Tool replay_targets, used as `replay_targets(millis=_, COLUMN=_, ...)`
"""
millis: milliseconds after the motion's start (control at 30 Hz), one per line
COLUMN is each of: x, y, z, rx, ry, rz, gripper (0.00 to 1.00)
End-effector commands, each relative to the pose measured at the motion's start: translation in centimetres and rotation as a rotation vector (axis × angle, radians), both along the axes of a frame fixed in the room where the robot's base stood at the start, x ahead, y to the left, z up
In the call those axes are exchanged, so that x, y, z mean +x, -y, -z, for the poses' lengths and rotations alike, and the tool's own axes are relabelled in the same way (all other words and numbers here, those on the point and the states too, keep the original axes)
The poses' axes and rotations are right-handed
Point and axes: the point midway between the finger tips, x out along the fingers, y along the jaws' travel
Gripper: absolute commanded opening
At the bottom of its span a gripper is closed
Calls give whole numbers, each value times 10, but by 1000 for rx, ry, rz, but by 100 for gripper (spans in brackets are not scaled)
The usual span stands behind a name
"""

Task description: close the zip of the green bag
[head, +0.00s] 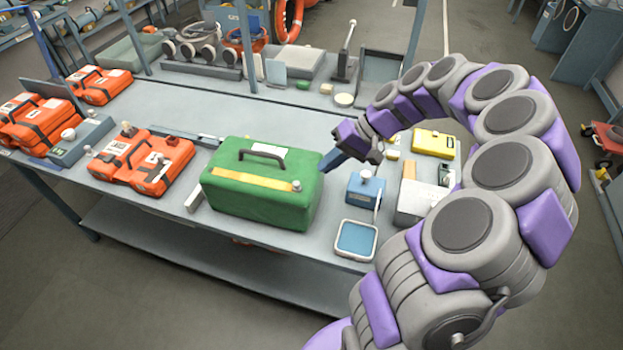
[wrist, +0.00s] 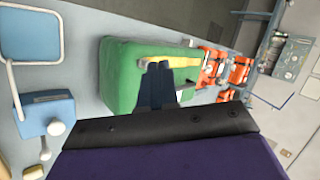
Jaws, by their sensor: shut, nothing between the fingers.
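The green bag (head: 262,207) stands on the grey table in the middle of the head view. It has a dark handle on top, a yellow strip (head: 250,178) along its upper front and a small pale knob (head: 296,185) at the strip's right end. My gripper (head: 325,170) is shut and empty at the bag's upper right end. In the wrist view the dark fingers (wrist: 157,80) overlap the green bag (wrist: 122,65) and reach toward the yellow strip (wrist: 178,62). I cannot tell whether they touch it. The fingers hide part of the bag there.
Orange cases (head: 140,160) stand left of the bag. A blue box (head: 365,188) and a blue-topped square tray (head: 356,239) are to its right. A yellow case (head: 433,144) lies farther right. Blue uprights and a shelf of gear stand behind.

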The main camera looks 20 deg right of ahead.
Motion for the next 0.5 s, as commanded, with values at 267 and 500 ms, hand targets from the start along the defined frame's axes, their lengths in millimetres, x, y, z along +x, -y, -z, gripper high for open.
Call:
replay_targets(millis=267, x=10, y=78, z=43, rx=68, ry=9, rz=179, gripper=0)
replay_targets(millis=500, x=15, y=72, z=57, rx=73, ry=9, rz=190, gripper=0)
